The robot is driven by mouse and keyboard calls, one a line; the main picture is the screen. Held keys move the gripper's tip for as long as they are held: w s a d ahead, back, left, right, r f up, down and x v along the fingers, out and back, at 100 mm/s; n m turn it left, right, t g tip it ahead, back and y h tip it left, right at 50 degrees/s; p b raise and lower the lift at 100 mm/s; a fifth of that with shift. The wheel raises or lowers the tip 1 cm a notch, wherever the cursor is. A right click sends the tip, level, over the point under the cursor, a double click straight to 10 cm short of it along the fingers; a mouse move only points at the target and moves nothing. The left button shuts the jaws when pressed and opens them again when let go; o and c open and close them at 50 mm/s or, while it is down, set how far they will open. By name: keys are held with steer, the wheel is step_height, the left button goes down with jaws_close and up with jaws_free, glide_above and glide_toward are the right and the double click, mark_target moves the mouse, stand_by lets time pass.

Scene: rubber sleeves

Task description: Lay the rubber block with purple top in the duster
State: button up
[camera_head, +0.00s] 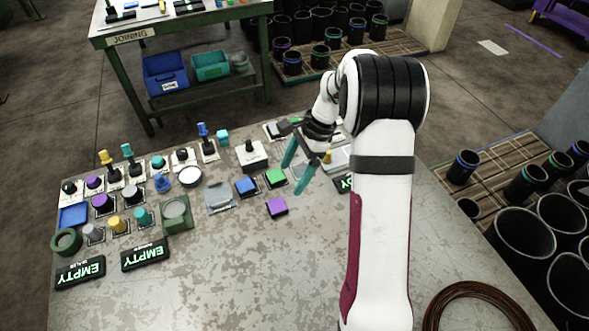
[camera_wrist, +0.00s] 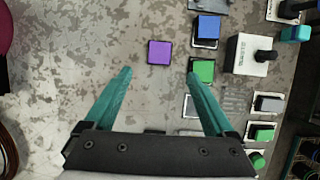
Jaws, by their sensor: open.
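The rubber block with purple top (camera_head: 277,206) lies on the bare table, just in front of a green-topped block and a blue-topped block. In the wrist view the purple block (camera_wrist: 159,52) lies beyond my fingertips, about midway between their lines. My gripper (camera_head: 293,179) has two teal fingers, spread wide apart and empty, above the table behind the block. It also shows in the wrist view (camera_wrist: 160,73). I cannot tell which fixture is the duster. Small labels on the lit EMPTY signs are not clearly readable.
The blue-topped block (camera_head: 246,187) and green-topped block (camera_head: 276,178) sit close behind. A green-framed fixture (camera_head: 175,215) and two EMPTY signs (camera_head: 80,272) (camera_head: 145,255) stand at left, among several knobs and buttons. A coiled cable (camera_head: 480,305) lies at right. The table's front middle is clear.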

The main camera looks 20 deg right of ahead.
steer(key=s+a+r+n+h, duration=0.1)
steer(key=s+a+r+n, duration=0.3)
steer(key=s, duration=0.6)
steer(key=s+a+r+n+h, duration=0.1)
steer(key=s+a+r+n, duration=0.4)
steer(key=s, duration=0.5)
step_height(320, 180, up, 4)
steer(key=shift+a+f, duration=0.2)
steer(key=shift+a, duration=0.75)
steer(key=shift+o, duration=0.5)
steer(key=s+f+n, duration=0.1)
steer(key=s+n, duration=0.2)
steer(key=s, duration=0.5)
steer(key=shift+s+a+f+n+h, duration=0.2)
steer(key=shift+a+f+n+h, duration=0.1)
steer(key=shift+a+h, duration=0.1)
